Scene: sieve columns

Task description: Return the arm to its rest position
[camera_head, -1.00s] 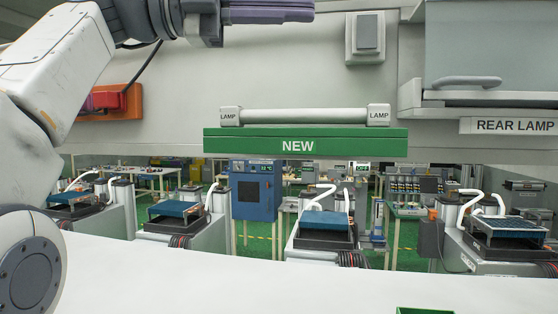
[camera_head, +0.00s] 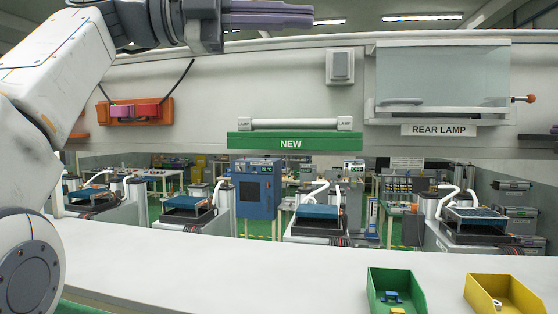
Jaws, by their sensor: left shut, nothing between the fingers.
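My left arm comes in from the left edge in the head view, bent, with its forearm raised to the top of the picture. My left gripper (camera_head: 268,15) points right at the top, high above the white bench (camera_head: 200,262). Its fingers lie together, shut, with nothing between them. It is clear of the wall and touches nothing. My right gripper is not in view.
A green bin (camera_head: 374,292) and a yellow bin (camera_head: 478,297) with small parts stand on the bench at the lower right. Ahead are a lamp over a green NEW sign (camera_head: 291,143), a glass-fronted REAR LAMP cabinet (camera_head: 440,75) and an orange wall holder (camera_head: 135,112). The bench's middle is clear.

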